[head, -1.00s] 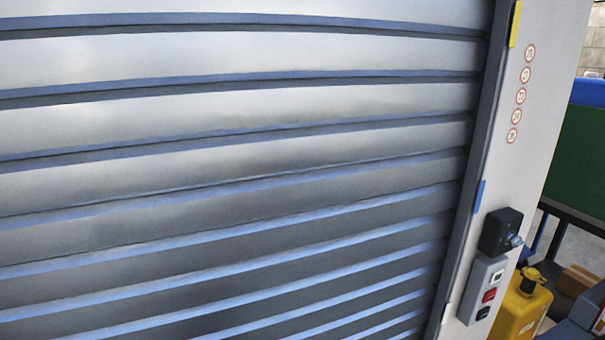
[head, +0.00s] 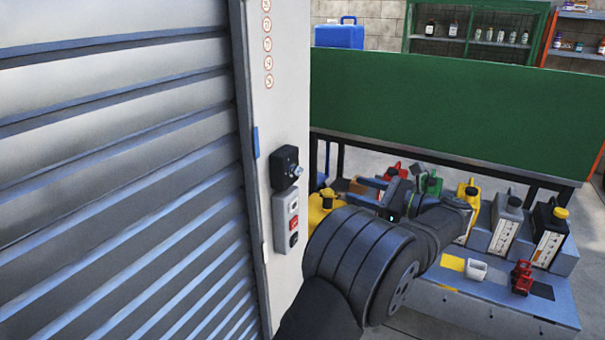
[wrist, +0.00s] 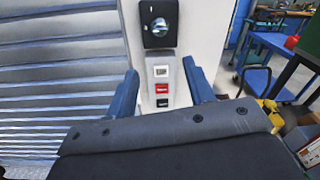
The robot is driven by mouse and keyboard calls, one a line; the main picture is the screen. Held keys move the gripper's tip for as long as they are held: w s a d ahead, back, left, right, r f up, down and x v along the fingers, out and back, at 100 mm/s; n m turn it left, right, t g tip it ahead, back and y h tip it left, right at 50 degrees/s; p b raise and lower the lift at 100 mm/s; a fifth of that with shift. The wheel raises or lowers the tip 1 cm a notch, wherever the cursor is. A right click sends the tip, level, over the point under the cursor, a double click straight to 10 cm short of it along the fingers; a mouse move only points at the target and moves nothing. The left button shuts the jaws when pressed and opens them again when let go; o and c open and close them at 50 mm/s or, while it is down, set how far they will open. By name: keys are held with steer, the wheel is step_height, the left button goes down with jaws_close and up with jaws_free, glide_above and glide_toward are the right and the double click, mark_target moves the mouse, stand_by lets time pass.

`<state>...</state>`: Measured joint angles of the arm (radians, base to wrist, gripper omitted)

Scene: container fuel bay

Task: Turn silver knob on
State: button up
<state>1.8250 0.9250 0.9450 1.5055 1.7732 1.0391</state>
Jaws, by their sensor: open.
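The silver knob (head: 297,171) sits on a black switch box (head: 283,168) on the pale post beside the roller shutter. In the wrist view the silver knob (wrist: 159,27) is at the top middle, on the black box (wrist: 148,38). My gripper (wrist: 160,80) is open, its two blue fingers spread left and right with nothing between them. The knob lies beyond and above the fingertips in that view, apart from them. In the head view my dark arm reaches across, and the gripper shows only in part beyond it.
A control panel (head: 287,221) with white, red and black buttons is just below the box. The shutter (head: 120,180) fills the left. Right of the post are a yellow can (head: 322,205), a blue bench (head: 500,300) with several jerrycans, and a green panel (head: 450,105).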

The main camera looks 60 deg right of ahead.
mark_target(300, 172)
steer(key=w, duration=1.7)
steer(key=shift+d, duration=0.35)
steer(key=c, duration=1)
